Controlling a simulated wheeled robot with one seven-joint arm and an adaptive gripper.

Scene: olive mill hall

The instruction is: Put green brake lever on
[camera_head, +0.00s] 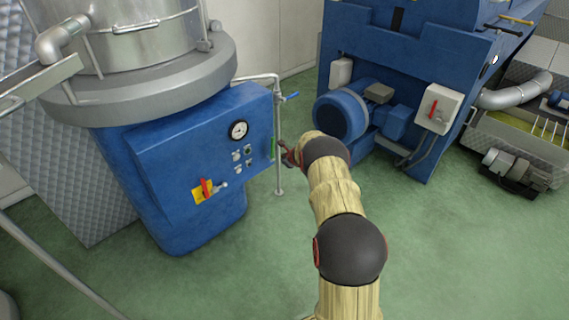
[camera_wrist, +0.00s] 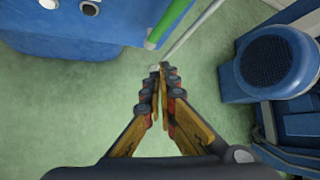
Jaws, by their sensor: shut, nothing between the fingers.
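The green brake lever (camera_head: 273,149) shows as a short green strip at the right edge of the blue machine cabinet (camera_head: 165,150). In the wrist view the lever (camera_wrist: 168,22) is a slim green bar running up from just above my fingertips to the top edge. My gripper (camera_wrist: 160,70) is shut and empty, its tips just below the lever's lower end in that picture. I cannot tell whether they touch it. In the head view my gripper (camera_head: 287,153) is beside the lever, partly hidden by my own wrist.
A grey standing pipe (camera_head: 278,170) with a blue valve handle (camera_head: 290,96) rises close by the lever. The cabinet has a gauge (camera_head: 238,130) and a red switch on a yellow plate (camera_head: 203,190). A blue motor (camera_head: 342,115) stands right. The green floor in front is clear.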

